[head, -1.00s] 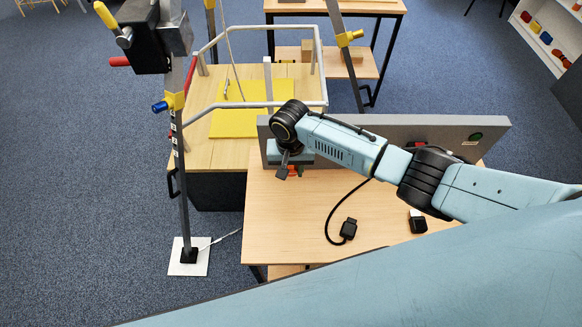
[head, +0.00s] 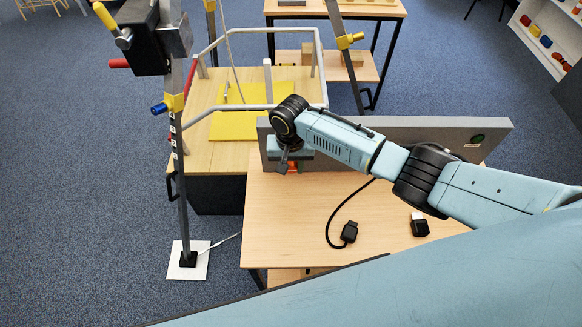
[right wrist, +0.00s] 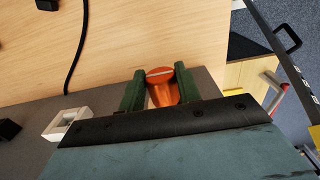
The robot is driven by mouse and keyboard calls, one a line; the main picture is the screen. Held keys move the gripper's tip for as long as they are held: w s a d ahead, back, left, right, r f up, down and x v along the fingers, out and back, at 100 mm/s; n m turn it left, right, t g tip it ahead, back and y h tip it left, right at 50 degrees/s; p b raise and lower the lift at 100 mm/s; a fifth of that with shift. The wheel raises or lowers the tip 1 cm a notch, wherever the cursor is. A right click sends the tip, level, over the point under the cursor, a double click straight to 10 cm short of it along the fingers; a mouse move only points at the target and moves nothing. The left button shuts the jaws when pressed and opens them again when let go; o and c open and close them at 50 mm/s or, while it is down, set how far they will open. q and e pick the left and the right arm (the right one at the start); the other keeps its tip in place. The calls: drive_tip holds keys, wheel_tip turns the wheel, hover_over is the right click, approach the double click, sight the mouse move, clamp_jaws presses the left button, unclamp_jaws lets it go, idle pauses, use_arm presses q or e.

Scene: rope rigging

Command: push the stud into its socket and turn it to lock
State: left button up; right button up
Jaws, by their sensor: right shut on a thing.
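An orange stud (right wrist: 162,90) with a slotted, rounded head shows in the right wrist view. My right gripper (right wrist: 159,73) is shut on it, with one green finger on each side. In the head view the right gripper (head: 287,160) is at the left part of the upright grey panel (head: 375,130), and a bit of orange shows beside it. The stud's far end and any socket at it are hidden by the gripper and its body. My left gripper is not in view.
A black cable ends in a black plug (head: 349,232) on the wooden table (head: 300,220). A second black connector (head: 419,226) lies to its right. A white square fitting (right wrist: 66,122) is on the panel. A grey post (head: 181,190) stands on the left.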

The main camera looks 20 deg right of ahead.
drive_tip(key=shift+w, duration=0.2)
drive_tip(key=o, duration=1.1)
drive_tip(key=shift+d, duration=0.1)
drive_tip(key=shift+r, duration=0.1)
wheel_tip(320, 180, up, 13)
drive_tip(key=shift+r, duration=0.1)
